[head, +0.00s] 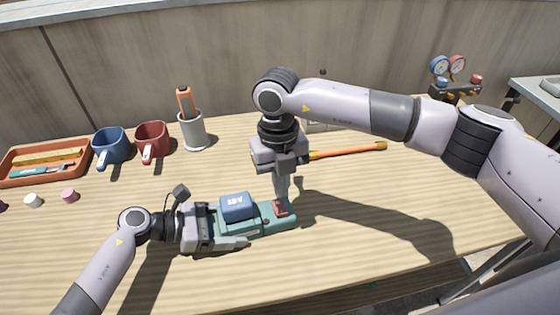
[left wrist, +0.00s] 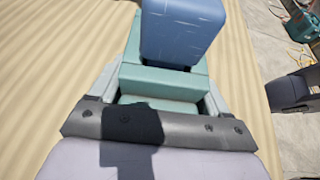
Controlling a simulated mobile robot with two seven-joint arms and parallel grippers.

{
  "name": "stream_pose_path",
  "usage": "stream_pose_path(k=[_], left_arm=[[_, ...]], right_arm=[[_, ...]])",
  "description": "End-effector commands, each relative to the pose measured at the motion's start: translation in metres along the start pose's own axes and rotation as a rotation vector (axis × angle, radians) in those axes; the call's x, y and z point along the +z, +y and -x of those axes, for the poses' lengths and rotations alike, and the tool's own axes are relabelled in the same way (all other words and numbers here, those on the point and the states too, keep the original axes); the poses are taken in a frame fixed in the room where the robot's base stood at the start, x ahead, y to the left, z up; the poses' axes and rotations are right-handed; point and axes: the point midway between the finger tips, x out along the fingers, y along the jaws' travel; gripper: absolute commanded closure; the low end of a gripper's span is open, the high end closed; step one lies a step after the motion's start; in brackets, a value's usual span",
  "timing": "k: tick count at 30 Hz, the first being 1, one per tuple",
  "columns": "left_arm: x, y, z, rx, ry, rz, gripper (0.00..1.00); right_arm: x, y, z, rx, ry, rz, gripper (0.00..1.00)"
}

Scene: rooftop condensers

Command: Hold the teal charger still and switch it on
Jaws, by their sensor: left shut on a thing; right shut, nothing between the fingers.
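The teal charger (head: 268,223) lies on the wooden table with a blue battery (head: 237,206) seated on it. My left gripper (head: 238,232) is shut on the near-left end of the charger. In the left wrist view the charger (left wrist: 165,82) sits between the two fingers, with the battery (left wrist: 180,30) beyond them. My right gripper (head: 281,198) points straight down, shut and empty, its tips at a red switch (head: 280,208) on the charger's right end. The tips partly hide the switch. I cannot tell whether they touch it or which way it is set.
An orange-handled tool (head: 350,151) lies behind my right gripper. A gauge set (head: 450,75) is at the back right. The front table is clear.

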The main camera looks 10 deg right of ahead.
Motion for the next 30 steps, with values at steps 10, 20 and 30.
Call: stream_pose_path(k=[10,20,30], left_arm=[[0.000,0.001,0.001,0.002,0.002,0.001,0.73],[0.000,0.000,0.001,0.001,0.002,0.001,0.73],[0.000,0.000,0.000,0.000,0.001,0.000,0.73]], right_arm=[[0.000,0.000,-0.048,0.000,0.000,-0.001,1.00],[0.000,0.000,-0.053,0.000,0.000,0.000,1.00],[-0.002,0.000,-0.060,0.000,0.001,-0.001,1.00]])
